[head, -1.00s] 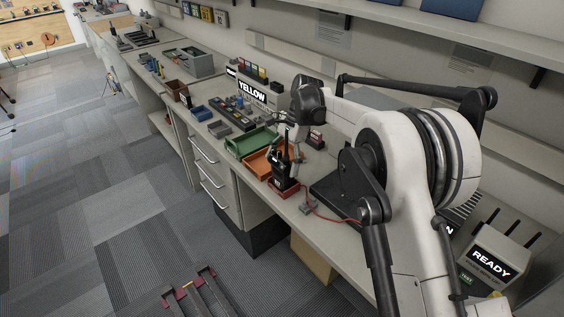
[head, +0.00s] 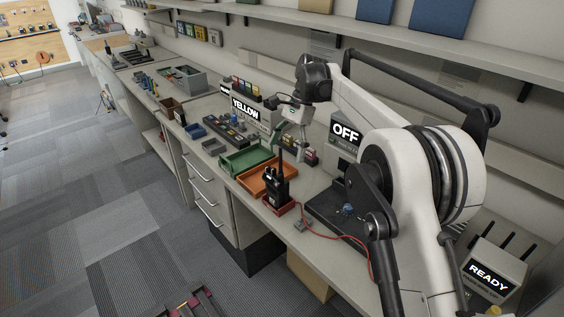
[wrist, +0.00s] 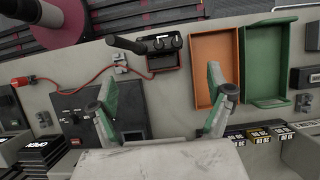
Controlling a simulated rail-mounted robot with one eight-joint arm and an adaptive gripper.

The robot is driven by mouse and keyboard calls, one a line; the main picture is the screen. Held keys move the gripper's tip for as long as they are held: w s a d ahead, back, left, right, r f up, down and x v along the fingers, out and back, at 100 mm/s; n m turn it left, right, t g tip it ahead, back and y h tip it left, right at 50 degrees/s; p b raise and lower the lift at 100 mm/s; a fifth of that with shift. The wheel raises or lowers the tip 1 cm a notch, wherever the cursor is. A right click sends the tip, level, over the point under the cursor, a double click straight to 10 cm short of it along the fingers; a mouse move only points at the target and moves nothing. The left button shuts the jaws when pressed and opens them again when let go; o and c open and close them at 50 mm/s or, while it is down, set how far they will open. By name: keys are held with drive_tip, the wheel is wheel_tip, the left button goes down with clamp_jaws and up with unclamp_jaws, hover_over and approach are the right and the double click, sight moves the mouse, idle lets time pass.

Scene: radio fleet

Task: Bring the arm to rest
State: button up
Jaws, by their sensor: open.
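My gripper (head: 302,138) hangs from my raised arm over the bench, behind the black radio. In the wrist view its two green-padded fingers (wrist: 160,80) are spread apart with nothing between them. The black handheld radio (head: 277,187) stands upright in a small red holder (head: 279,206) near the bench's front edge. In the wrist view the radio (wrist: 160,46) is beyond the fingertips and clear of them.
An orange tray (head: 249,180) and a green tray (head: 238,164) lie left of the radio. A black panel (head: 325,211) with a red cable (head: 333,237) lies to its right. An OFF sign (head: 345,132) stands behind, and a shelf (head: 440,50) runs above.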

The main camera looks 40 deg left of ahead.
drive_tip(key=shift+w+r, duration=0.2)
drive_tip(key=shift+r, duration=0.35)
